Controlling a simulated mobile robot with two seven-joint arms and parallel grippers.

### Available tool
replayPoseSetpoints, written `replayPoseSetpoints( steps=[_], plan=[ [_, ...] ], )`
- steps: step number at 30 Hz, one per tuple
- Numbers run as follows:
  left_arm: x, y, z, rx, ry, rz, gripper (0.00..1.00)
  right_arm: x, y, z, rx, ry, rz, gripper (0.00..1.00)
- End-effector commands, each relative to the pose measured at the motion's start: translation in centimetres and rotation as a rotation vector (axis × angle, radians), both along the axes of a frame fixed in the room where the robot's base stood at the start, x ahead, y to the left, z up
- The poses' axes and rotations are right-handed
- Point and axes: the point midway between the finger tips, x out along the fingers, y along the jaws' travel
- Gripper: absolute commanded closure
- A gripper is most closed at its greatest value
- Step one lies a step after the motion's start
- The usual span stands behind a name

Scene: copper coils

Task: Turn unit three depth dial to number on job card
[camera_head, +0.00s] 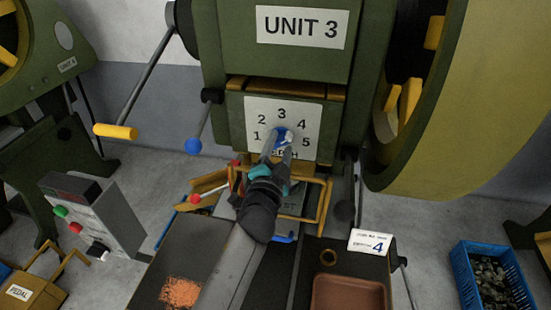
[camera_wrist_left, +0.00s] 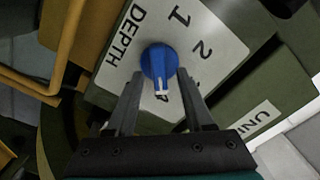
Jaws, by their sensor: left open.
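The blue depth dial (camera_head: 287,134) sits on the white number plate (camera_head: 256,112) of the green press marked UNIT 3. The plate reads 1 to 5 over DEPTH. In the left wrist view the dial (camera_wrist_left: 158,61) has a white pointer mark directed at the 4, which is partly hidden. My left gripper (camera_head: 277,148) is open in front of the dial, with one finger to each side of its lower part in the wrist view (camera_wrist_left: 158,85). I cannot tell whether the fingers touch it. My right gripper is not in view.
A lever with a blue knob (camera_head: 193,146) hangs left of the plate, and a yellow-handled lever (camera_head: 115,131) reaches further left. A large yellow-green wheel (camera_head: 470,90) stands right. Below are a brown tray (camera_head: 350,292), a grey control box (camera_head: 120,222) and a blue crate (camera_head: 463,272).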

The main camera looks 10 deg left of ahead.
Motion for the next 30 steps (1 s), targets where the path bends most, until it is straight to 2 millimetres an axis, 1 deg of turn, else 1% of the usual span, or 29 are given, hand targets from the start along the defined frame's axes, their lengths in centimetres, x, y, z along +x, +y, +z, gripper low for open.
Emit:
replayPoseSetpoints(
  steps=[5,24,30],
  plan=[
    [-1.7,0.0,-0.1,0.000,0.002,-0.001,0.47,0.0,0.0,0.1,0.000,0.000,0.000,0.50],
    [-11.9,-0.1,-0.2,-0.001,0.004,0.000,0.47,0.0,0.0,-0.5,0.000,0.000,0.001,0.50],
    [-14.0,-0.1,-0.1,-0.001,0.001,0.000,0.47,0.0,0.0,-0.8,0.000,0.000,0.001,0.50]
  ],
)
